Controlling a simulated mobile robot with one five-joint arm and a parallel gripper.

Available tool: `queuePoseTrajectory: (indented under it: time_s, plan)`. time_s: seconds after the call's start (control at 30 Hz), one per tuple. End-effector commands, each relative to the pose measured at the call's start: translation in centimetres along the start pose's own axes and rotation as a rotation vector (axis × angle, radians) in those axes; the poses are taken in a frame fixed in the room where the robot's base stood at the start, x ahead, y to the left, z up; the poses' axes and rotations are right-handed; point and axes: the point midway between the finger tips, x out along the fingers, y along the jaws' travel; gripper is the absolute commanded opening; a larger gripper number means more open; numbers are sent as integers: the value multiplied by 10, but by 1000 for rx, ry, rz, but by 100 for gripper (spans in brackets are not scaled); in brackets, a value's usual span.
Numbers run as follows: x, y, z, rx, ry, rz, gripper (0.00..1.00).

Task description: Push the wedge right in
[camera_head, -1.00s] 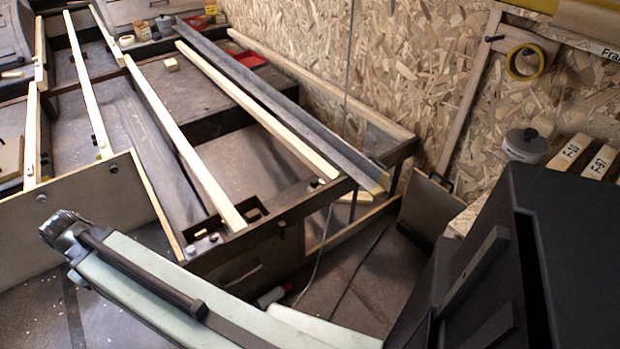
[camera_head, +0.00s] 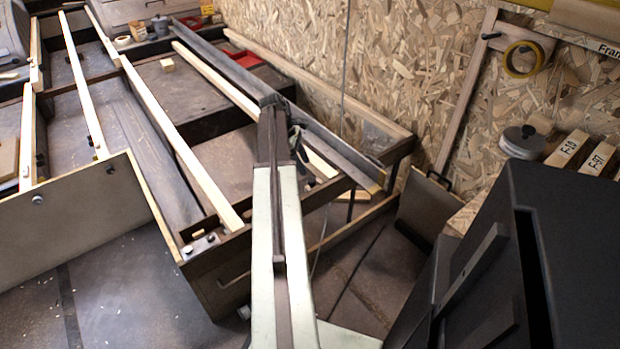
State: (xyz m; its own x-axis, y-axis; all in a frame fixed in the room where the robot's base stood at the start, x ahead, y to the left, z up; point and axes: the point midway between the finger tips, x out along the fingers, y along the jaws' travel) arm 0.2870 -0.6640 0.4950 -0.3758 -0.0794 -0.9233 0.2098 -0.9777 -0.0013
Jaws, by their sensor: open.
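My arm reaches away from me over the bench, and my gripper (camera_head: 297,150) is at its far end, beside the right-hand pale wooden strip. The arm hides much of the gripper, and its fingertips are hard to make out. I see nothing held in it. A small pale wooden block (camera_head: 167,64) sits on a dark panel, well behind and left of the gripper. I cannot tell whether this block is the wedge. No other wedge shape is clear, and my arm covers part of the bench's right side.
Long pale strips (camera_head: 178,140) run along the dark bench frame, with open bays between them. A long grey rail (camera_head: 235,75) lies beside the chipboard wall (camera_head: 410,70). A red tray (camera_head: 247,80) is behind the rail. A lidded grey pot (camera_head: 524,142) stands at right.

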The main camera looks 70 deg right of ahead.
Motion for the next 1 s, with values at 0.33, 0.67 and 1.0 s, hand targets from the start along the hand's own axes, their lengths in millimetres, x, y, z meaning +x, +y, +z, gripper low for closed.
queuePoseTrajectory:
  time_s: [0.33,0.67,1.0]
  plan:
    - [57,-1,-5,1,1,1,51]
    - [76,0,-2,0,1,2,51]
    - [75,0,-3,-1,1,2,0]
